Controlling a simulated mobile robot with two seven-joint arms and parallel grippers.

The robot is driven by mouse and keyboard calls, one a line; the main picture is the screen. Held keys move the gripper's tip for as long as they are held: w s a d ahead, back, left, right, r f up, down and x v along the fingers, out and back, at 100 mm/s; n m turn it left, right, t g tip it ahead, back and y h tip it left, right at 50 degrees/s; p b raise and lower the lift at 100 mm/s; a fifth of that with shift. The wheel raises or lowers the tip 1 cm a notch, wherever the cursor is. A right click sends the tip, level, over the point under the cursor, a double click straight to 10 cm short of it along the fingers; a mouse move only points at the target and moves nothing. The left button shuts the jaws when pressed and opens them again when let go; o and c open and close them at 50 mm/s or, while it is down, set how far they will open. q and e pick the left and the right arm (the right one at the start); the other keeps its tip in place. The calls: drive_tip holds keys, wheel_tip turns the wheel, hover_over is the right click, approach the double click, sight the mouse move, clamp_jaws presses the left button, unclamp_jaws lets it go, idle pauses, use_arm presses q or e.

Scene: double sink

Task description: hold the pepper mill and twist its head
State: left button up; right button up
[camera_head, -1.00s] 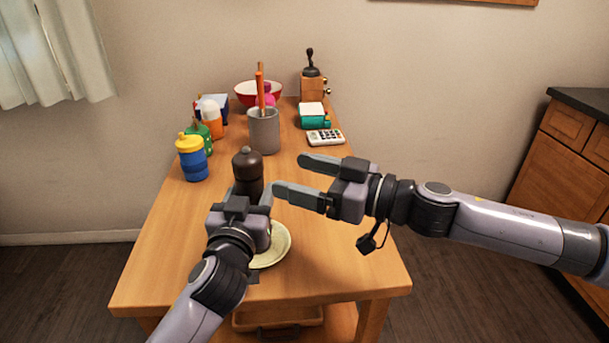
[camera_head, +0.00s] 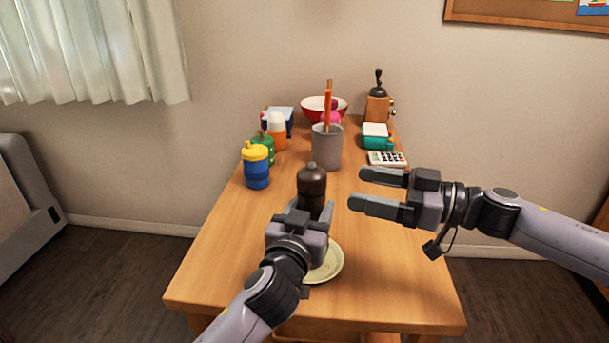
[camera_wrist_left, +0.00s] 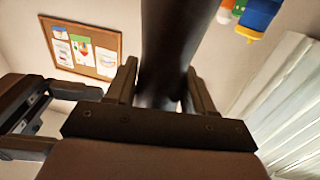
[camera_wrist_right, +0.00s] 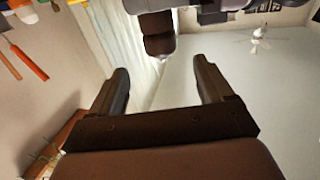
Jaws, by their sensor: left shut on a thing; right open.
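The dark brown pepper mill (camera_head: 312,186) stands upright near the middle of the table in the head view. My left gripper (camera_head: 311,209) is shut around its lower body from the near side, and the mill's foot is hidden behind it. In the left wrist view the dark mill (camera_wrist_left: 168,50) rises between the fingers of the gripper (camera_wrist_left: 162,72). My right gripper (camera_head: 356,188) is open and empty, to the right of the mill and apart from it. In the right wrist view the mill's dark head (camera_wrist_right: 158,40) shows beyond the open fingers (camera_wrist_right: 160,68).
A pale green plate (camera_head: 332,263) lies partly behind my left gripper. A yellow-topped blue cup (camera_head: 256,168), a grey utensil holder (camera_head: 327,148), a calculator (camera_head: 387,158), a red bowl (camera_head: 312,106) and a coffee grinder (camera_head: 377,103) stand farther back. The table's front right is clear.

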sight(303, 175)
drive_tip(key=shift+w+g, duration=0.15)
drive_tip(key=shift+g, duration=0.15)
drive_tip(key=x, duration=1.1)
drive_tip(key=shift+w+a+r, duration=0.1)
drive_tip(key=shift+a, duration=0.2)
drive_tip(key=c, duration=1)
